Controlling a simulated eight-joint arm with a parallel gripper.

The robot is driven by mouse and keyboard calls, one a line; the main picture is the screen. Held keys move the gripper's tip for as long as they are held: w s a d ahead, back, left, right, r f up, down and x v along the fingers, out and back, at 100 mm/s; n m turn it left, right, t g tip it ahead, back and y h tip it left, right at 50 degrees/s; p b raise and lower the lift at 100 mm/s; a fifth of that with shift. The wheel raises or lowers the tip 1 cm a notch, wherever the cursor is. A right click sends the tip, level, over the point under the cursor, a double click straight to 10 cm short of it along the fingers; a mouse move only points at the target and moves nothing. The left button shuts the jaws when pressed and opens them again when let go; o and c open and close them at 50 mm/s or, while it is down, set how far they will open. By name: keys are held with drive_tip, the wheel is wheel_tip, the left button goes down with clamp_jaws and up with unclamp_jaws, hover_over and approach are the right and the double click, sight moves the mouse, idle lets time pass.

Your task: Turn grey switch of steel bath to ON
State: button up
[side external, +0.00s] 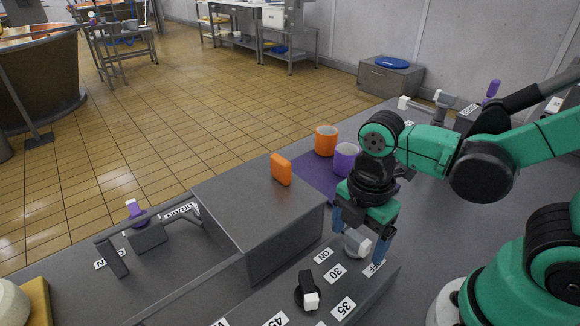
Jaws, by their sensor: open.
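The grey switch (355,240) sits on the sloped steel panel of the bath (262,300), in the lower right of the side external view. An ON label (325,256) lies to its lower left, and an OFF label (374,268) lies to its lower right, partly covered by a finger. My gripper (360,246) points down over the switch with its blue fingers open. One finger is on the left of the switch and one on the right. I cannot tell whether either finger touches it. The switch's exact angle is partly hidden.
A black knob (307,284) with a white tip stands close to the switch, beside number labels. Orange (326,141) and purple (346,159) mugs stand behind my gripper on a purple mat (312,181).

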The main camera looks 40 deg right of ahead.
drive_tip(key=shift+c, duration=0.2)
clamp_jaws()
drive_tip(key=m, duration=0.4)
drive_tip(key=shift+m, duration=0.3)
drive_tip(key=m, duration=0.4)
drive_tip(key=shift+m, duration=0.3)
drive_tip(key=m, duration=0.4)
drive_tip(key=shift+m, duration=2.4)
